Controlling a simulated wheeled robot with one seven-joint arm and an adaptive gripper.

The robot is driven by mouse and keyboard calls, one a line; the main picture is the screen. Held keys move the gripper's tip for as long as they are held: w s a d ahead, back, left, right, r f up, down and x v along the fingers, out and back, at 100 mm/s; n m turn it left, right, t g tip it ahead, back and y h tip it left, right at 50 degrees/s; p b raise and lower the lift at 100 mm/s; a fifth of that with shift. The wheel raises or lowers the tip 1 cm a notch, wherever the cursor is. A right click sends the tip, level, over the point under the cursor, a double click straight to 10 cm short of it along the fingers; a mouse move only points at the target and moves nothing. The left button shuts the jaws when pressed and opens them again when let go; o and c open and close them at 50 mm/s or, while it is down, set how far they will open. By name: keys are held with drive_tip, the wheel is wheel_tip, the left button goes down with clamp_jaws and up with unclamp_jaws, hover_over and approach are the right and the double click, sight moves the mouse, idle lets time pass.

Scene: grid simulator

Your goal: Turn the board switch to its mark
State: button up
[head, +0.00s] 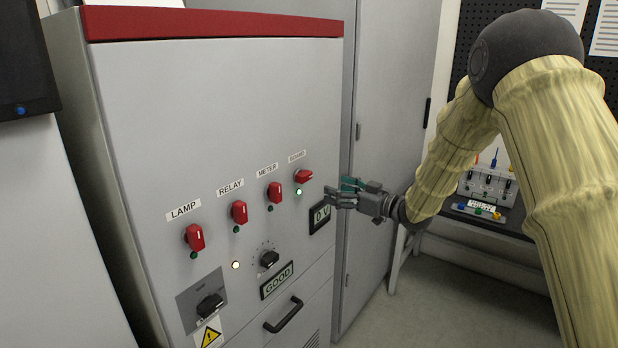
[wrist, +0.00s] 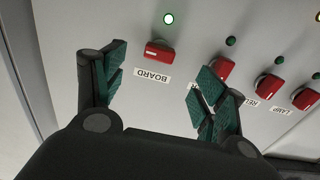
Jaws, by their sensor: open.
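The red board switch (head: 304,176) is on the upper right of the grey cabinet front, under the label BOARD. Its handle lies roughly level, while the other red handles stand more upright in the head view. The lamp (head: 299,192) below it is lit. In the wrist view, upside down, the board switch (wrist: 160,52) shows a pale line on its handle; I cannot make out a separate mark. My gripper (head: 338,193) is open and empty, just right of the switch in the head view. In the wrist view its fingers (wrist: 160,78) stand apart on either side of the switch, not touching it.
Red switches for meter (head: 274,192), relay (head: 239,212) and lamp (head: 194,237) run to the left, with dark lamps below. A 0 V display (head: 319,217), black knob (head: 269,258), GOOD display (head: 276,280) and drawer handle (head: 284,314) sit lower. A table (head: 480,224) stands right.

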sight(308, 178)
drive_tip(key=p+x, duration=0.1)
drive_tip(key=x, duration=0.2)
drive_tip(key=p+x, duration=0.1)
drive_tip(key=x, duration=0.3)
drive_tip(key=r+p+x, duration=0.1)
drive_tip(key=p+x, duration=0.1)
drive_tip(key=x, duration=0.2)
drive_tip(key=shift+s, duration=0.1)
drive_tip(key=shift+f, duration=0.1)
drive_tip(key=c, duration=1)
